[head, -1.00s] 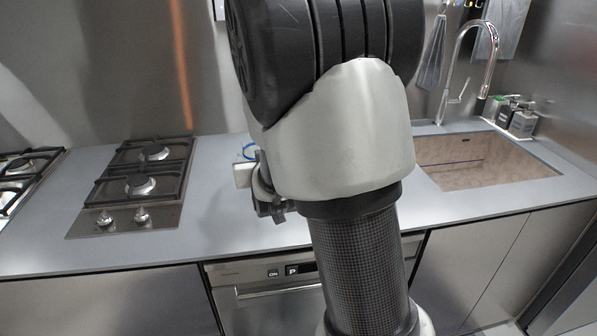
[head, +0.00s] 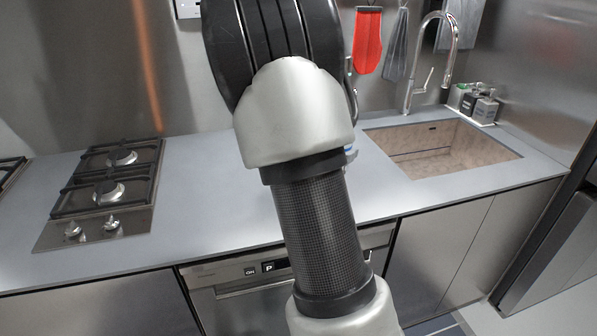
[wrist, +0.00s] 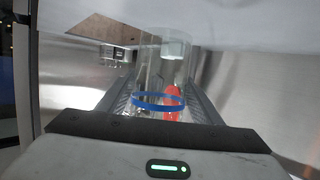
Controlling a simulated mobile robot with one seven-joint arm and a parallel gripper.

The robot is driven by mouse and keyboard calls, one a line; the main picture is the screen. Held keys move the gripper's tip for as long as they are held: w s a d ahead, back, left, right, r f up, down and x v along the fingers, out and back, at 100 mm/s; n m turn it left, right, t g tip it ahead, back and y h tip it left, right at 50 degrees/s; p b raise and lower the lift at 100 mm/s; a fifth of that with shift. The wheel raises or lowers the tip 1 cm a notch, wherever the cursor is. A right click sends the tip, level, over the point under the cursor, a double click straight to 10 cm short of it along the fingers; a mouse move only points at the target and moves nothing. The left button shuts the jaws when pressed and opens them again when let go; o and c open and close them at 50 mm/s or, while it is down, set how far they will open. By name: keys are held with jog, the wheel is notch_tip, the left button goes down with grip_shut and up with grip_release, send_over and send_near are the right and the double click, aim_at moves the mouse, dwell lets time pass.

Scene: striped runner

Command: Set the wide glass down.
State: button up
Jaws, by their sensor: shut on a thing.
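The wide glass (wrist: 152,66) is clear, with a blue band (wrist: 158,108) around it. In the wrist view it stands between the two fingers of my gripper (wrist: 160,100), which is shut on it. In the head view my arm hides the gripper and most of the glass. I cannot tell whether the glass touches the counter.
The grey counter (head: 215,190) is clear between the gas hob (head: 108,190) on the left and the sink (head: 440,150) on the right. A red mitt (head: 367,42) hangs on the wall.

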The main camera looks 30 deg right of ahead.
notch_tip(320, 180, down, 8)
jog(key=shift+r+b, duration=0.1)
jog(key=shift+b, duration=0.7)
jog(key=shift+f, duration=0.2)
jog(key=o, duration=1.3)
jog(key=shift+r, duration=0.1)
